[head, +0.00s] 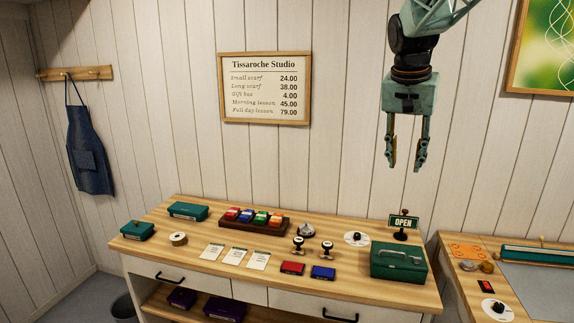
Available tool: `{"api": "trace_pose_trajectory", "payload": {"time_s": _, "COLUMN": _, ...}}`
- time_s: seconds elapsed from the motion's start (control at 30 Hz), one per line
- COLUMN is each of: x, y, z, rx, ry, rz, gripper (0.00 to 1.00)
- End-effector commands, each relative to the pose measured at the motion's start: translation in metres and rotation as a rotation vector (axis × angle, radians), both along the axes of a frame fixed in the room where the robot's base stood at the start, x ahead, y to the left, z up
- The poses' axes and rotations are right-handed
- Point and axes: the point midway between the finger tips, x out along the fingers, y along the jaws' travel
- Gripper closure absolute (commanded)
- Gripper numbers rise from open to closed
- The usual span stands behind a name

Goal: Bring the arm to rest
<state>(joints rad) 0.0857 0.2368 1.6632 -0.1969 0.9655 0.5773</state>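My gripper (406,158) hangs from my arm at the upper right of the head view, fingers pointing straight down. Its two fingers are apart with a clear gap and nothing between them. It is well above the wooden counter (190,250), over the right part, in front of the white plank wall. Nothing touches it.
Below my gripper are a green cash box (398,262) and an OPEN sign (403,222). Stamps (299,246), ink pads (292,268) and a tray of coloured blocks (254,226) stand further left. A second table (455,288) is at right. The air around my gripper is free.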

Motion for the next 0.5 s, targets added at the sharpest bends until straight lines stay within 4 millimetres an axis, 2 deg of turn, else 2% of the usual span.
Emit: {"api": "trace_pose_trajectory", "payload": {"time_s": 0.5, "x": -0.106, "y": 0.032, "z": 0.018, "rx": 0.005, "ry": 0.002, "rz": 0.12, "gripper": 0.7}}
